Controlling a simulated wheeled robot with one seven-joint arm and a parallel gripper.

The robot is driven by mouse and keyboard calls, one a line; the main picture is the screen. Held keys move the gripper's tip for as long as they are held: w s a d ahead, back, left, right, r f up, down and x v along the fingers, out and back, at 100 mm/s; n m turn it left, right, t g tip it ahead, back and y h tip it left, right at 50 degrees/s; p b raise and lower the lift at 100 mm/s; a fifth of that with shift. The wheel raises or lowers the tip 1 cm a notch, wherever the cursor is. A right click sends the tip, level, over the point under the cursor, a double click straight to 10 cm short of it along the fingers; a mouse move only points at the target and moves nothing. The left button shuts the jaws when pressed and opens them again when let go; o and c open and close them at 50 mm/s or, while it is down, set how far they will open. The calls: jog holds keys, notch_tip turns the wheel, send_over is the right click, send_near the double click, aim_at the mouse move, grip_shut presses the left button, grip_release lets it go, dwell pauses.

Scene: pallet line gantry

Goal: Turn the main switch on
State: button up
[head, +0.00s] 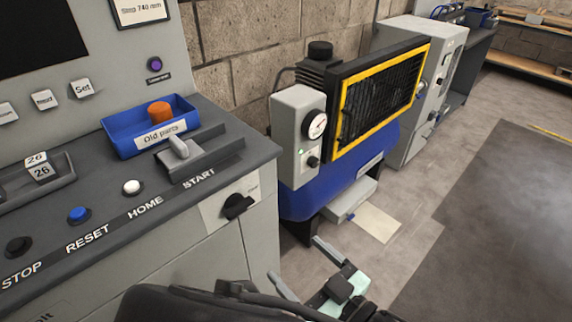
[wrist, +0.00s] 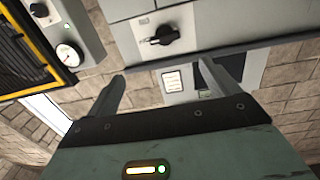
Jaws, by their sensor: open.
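The main switch looks to be the black rotary knob (head: 237,206) on a pale plate on the front of the grey console (head: 170,268), below the START label. In the wrist view the knob (wrist: 163,36) shows at the top, its grip lying roughly sideways across the picture. The small print on its plate is unreadable. My gripper (head: 292,258) is open and empty, below and to the right of the knob in the head view. In the wrist view the two fingers (wrist: 160,73) stand apart, short of the knob and not touching it.
The console top holds a blue tray (head: 128,142) with an orange part, a grey lever (head: 180,148) and several push buttons. A blue compressor (head: 345,170) with a yellow-framed grille (head: 380,95) and gauge box (head: 298,135) stands right of the console. Open floor (head: 490,220) lies further right.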

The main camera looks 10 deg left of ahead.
jog(key=b, duration=0.5)
send_near(243, 210)
jog(key=shift+n+y, duration=0.3)
jog(key=shift+y, duration=0.1)
jog(key=x, duration=0.7)
jog(key=shift+w+a+f, duration=0.15)
jog(key=shift+w+a, duration=0.05)
jog(key=shift+w, duration=0.15)
jog(key=shift+p+x, duration=0.3)
jog(key=shift+x, duration=0.55)
jog(key=c, duration=1)
